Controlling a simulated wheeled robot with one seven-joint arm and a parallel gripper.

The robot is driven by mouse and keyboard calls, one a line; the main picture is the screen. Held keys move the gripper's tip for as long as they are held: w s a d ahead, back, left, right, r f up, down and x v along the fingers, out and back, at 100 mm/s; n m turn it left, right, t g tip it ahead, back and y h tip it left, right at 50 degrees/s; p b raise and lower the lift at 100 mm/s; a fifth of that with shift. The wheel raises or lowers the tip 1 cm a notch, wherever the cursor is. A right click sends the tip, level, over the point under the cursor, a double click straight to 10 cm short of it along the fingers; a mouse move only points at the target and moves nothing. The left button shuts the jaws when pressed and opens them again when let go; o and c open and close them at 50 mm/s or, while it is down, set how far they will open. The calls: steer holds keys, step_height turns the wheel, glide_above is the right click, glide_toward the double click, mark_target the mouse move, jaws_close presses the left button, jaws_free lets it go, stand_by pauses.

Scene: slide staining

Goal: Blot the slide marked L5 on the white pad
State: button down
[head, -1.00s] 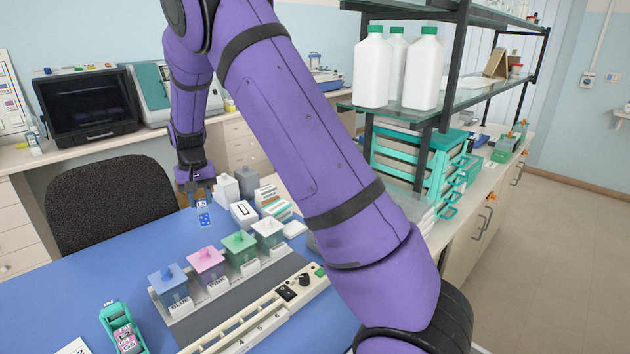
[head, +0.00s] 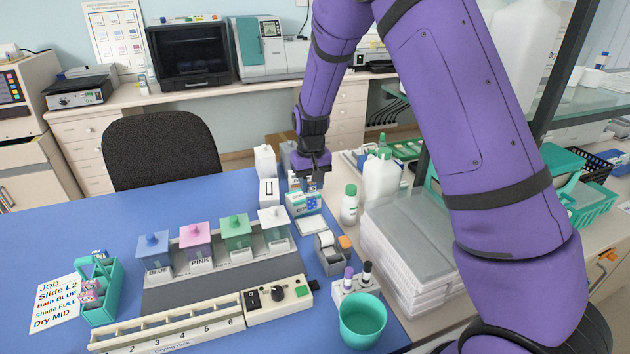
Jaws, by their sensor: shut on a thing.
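My gripper (head: 311,177) is shut on a small slide (head: 313,203) with blue patches, hanging upright below the jaws at the back right of the blue table. Its label is too small to read now. The white pad (head: 312,225) lies flat just in front of and below the slide, which appears apart from it. Behind the slide is a white and teal box (head: 294,207), partly hidden by it.
Four lidded jars, blue (head: 153,250), pink (head: 197,243), green (head: 236,237) and white (head: 273,228), stand left of the pad. A tape dispenser (head: 329,252), a teal cup (head: 362,318) and bottles (head: 382,180) are nearby. A teal slide rack (head: 100,300) stands at left.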

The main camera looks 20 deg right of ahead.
mark_target(311, 192)
steer(key=shift+f, duration=2)
steer(key=shift+f, duration=0.6)
stand_by(2.4)
steer(key=shift+r, duration=3.1)
